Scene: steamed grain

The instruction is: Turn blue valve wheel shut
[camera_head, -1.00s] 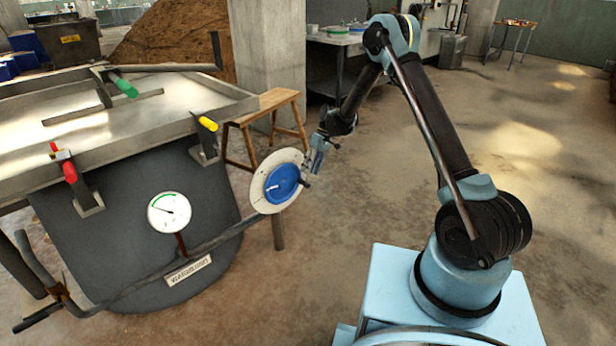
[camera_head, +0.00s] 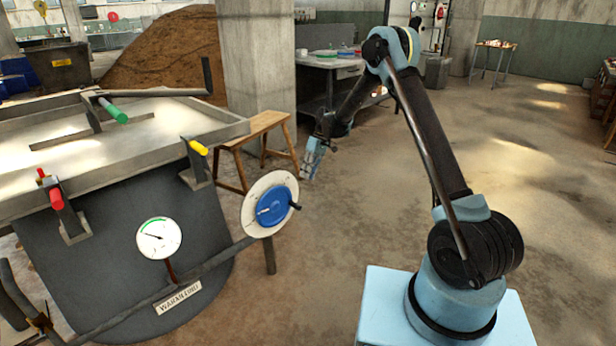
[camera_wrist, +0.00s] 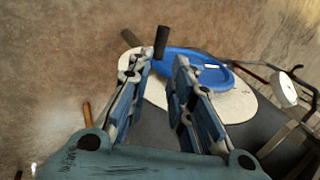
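The blue valve wheel (camera_head: 271,208) sits in front of a round white disc (camera_head: 254,222) at the end of a pipe beside the large dark vat. A black handle (camera_head: 295,206) sticks out from its rim. My gripper (camera_head: 308,178) is just right of and slightly above the wheel in the head view, apart from it. In the wrist view my gripper (camera_wrist: 160,62) is open, its two fingers parted with nothing held. There the blue wheel (camera_wrist: 205,70) lies beyond the right finger, and the black handle (camera_wrist: 161,42) shows just past the gap between the fingertips.
A wooden stool (camera_head: 262,125) stands behind the wheel. The floor at right is open.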

